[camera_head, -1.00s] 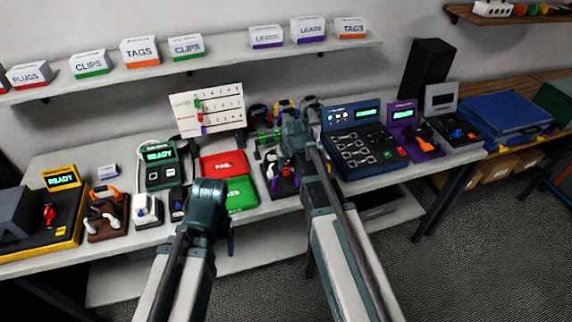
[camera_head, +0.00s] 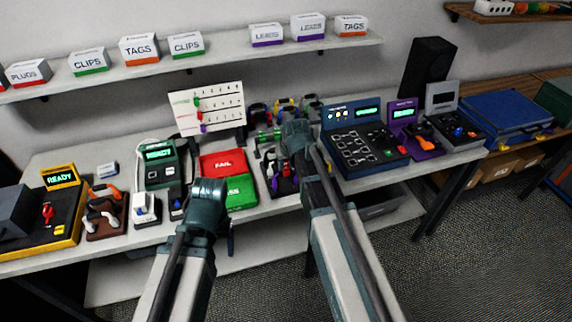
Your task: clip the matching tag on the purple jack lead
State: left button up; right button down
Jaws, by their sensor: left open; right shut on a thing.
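My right gripper (camera_head: 297,142) is over the back middle of the bench, in front of the coiled leads. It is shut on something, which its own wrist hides. My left gripper (camera_head: 207,197) is open over the bench front, by the red and green trays. Its fingers are mostly hidden. A purple item (camera_head: 289,186), perhaps the jack lead, shows partly in a dark holder below the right gripper. A white board (camera_head: 222,107) carries small green, red and purple tags; the purple one (camera_head: 203,128) is lowest. I cannot tell whether any tag is on a lead.
The red FAIL tray (camera_head: 222,161) and green PASS tray (camera_head: 244,188) lie mid-bench. A blue tester (camera_head: 358,146) and purple tester (camera_head: 404,118) stand right. A green-screened box (camera_head: 158,166) and yellow tester (camera_head: 68,206) stand left. A labelled-box shelf (camera_head: 220,59) runs above.

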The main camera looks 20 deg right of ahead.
jog(key=shift+f, duration=0.15)
dwell(0.3)
grip_release()
dwell(0.6)
notch_tip(320, 180, up, 8)
jog(key=p, duration=0.8)
dwell(0.4)
